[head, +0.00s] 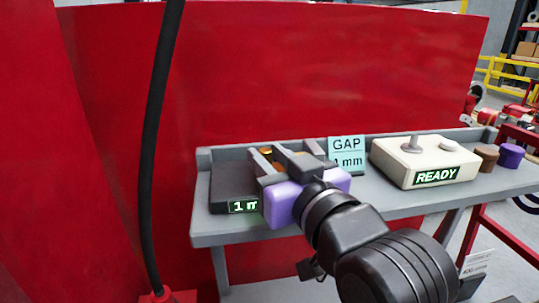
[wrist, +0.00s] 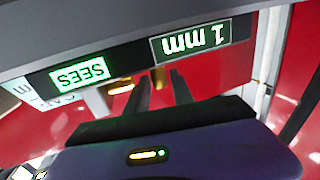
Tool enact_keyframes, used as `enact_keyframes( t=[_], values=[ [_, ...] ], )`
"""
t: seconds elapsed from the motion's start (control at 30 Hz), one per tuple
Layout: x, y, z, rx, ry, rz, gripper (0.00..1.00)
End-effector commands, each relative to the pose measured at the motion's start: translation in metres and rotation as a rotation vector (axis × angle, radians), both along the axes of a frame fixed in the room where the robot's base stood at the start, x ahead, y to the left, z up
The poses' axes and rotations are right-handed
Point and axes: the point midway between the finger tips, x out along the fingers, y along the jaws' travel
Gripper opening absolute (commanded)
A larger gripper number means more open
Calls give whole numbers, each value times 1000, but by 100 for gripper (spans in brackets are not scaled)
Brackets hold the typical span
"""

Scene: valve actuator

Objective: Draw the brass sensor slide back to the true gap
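A dark sensor unit (head: 233,184) with a lit readout (head: 245,206) starting "1 m" sits at the left end of the grey bench. Brass parts (head: 288,164) show at its top between my grey fingers. My gripper (head: 279,156), with a lavender body, reaches over the unit from the front right. In the wrist view, upside down, the readout (wrist: 193,40) says "1 mm" and a lit label (wrist: 79,73) says "SEES". There, a small brass piece (wrist: 160,77) shows between the spread tips of my gripper (wrist: 160,80). Contact with it is unclear. The fingers hide much of the slide.
A blue card (head: 347,150) reading "GAP 1 mm" stands behind the gripper. A cream box (head: 400,158) with a lever and a "READY" display sits right of it. Brown (head: 487,155) and purple (head: 511,155) knobs stand at the right end. A black cable (head: 152,150) hangs at left.

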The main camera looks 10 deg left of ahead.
Motion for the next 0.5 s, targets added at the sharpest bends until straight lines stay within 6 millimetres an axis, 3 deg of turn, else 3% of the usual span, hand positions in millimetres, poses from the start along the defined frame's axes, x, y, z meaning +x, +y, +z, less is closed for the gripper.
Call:
enact_keyframes(
  t=[0.13, 0.3, 0.5],
  values=[
    [0, 0, 0, 0, 0, 0, 28],
    [0, 0, 0, 0, 0, 0, 0],
    [0, 0, 0, 0, 0, 0, 0]
  ],
)
